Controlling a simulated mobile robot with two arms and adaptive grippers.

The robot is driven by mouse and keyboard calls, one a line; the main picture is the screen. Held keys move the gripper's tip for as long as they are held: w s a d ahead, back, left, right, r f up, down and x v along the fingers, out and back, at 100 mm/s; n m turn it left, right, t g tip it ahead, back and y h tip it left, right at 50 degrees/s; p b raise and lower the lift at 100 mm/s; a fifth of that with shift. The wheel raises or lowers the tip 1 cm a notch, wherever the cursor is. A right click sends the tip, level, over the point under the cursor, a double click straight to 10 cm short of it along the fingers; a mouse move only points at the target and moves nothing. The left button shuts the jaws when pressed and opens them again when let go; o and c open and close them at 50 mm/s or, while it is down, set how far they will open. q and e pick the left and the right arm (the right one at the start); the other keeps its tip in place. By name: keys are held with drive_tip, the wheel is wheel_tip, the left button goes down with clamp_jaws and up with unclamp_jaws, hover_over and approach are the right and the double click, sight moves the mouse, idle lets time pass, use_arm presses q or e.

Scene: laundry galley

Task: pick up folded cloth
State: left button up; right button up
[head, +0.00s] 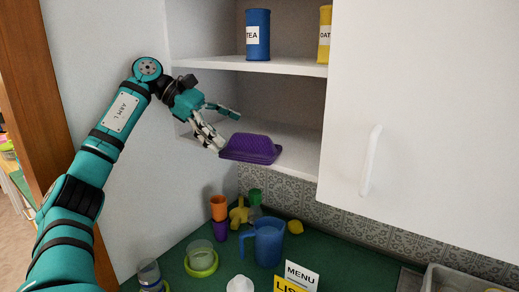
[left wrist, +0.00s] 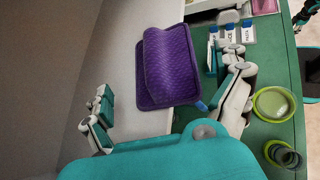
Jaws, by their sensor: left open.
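The folded cloth (head: 250,149) is purple and lies on the lower shelf of the wall cupboard, near its front edge. In the left wrist view the cloth (left wrist: 170,68) shows a ribbed top fold over a flat layer. My left gripper (head: 229,131) is open and empty, just left of the cloth in the head view. In the left wrist view its fingers (left wrist: 168,88) stand apart on either side of the cloth, with the right fingertip close to its edge; contact cannot be told. A small dark and teal part at that view's top right corner may be my right gripper.
A blue tea tin (head: 257,35) and a yellow tin (head: 325,35) stand on the upper shelf (head: 250,67). A white cupboard door (head: 430,120) fills the right. Below, a green counter holds a blue jug (head: 268,243), cups and a menu sign (head: 301,275).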

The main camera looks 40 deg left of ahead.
sight(242, 139)
use_arm(q)
drive_tip(key=x, duration=0.3)
drive_tip(key=shift+s+d+r, duration=0.1)
drive_tip(key=shift+s+d, duration=0.05)
drive_tip(key=shift+d, duration=0.1)
drive_tip(key=p+x, duration=0.1)
drive_tip(key=x, duration=0.2)
drive_tip(key=shift+w+d, duration=0.1)
drive_tip(key=shift+w, duration=0.15)
drive_tip(key=shift+w+d+f, duration=0.1)
drive_tip(key=shift+f, duration=0.15)
drive_tip(key=c, duration=1.3)
use_arm(e)
drive_tip(key=shift+s+d+r, duration=0.1)
drive_tip(key=shift+s+r, duration=0.45)
